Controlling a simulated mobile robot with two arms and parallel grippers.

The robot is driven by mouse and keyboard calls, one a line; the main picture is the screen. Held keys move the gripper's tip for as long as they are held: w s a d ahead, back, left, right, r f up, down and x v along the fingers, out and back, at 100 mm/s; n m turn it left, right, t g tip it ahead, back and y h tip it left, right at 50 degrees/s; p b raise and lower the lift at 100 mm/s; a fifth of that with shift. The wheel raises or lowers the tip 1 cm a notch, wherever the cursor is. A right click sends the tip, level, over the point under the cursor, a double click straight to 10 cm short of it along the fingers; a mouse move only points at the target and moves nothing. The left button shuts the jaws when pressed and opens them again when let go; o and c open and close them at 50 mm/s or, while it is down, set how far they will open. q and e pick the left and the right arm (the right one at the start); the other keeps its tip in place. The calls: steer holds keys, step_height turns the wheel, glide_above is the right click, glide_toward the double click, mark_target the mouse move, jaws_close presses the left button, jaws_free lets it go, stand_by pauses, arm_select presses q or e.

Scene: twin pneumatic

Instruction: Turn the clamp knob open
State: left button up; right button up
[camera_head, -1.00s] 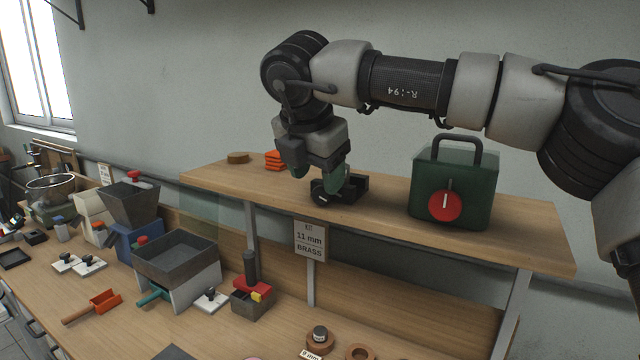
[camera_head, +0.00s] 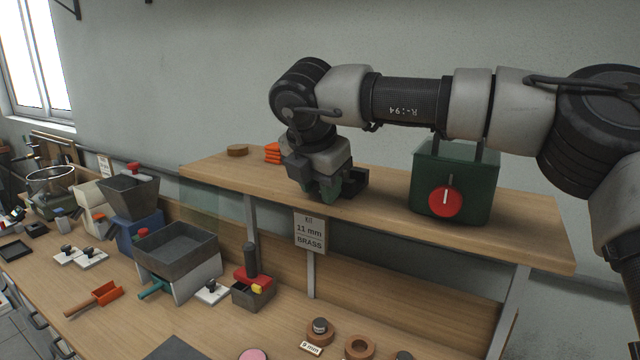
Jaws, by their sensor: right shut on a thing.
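My right gripper (camera_head: 327,190) points down over the wooden shelf (camera_head: 390,207). It is shut on a small black clamp (camera_head: 355,184) that sits on the shelf. The gripper covers most of the clamp and its knob, so I cannot tell how far the knob is turned. My left gripper is not in view.
A green box (camera_head: 470,185) with a red dial (camera_head: 445,201) stands on the shelf to the right. Orange blocks (camera_head: 273,152) and a round wooden disc (camera_head: 238,150) lie to the left. Hoppers (camera_head: 178,250) and small tools crowd the bench below.

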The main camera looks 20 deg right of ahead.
steer(key=shift+w+a+r+g+h+p, duration=0.1)
steer(key=shift+a+g+h+p, duration=0.05)
steer(key=shift+g+h+p, duration=0.5)
steer(key=shift+n+g+h, duration=0.25)
steer(key=shift+n+h, duration=0.05)
steer(key=shift+h, duration=0.05)
steer(key=o, duration=0.9)
steer(key=b+v, duration=0.1)
steer(key=v, duration=0.9)
steer(key=shift+a+r, duration=0.1)
steer(key=shift+r, duration=0.25)
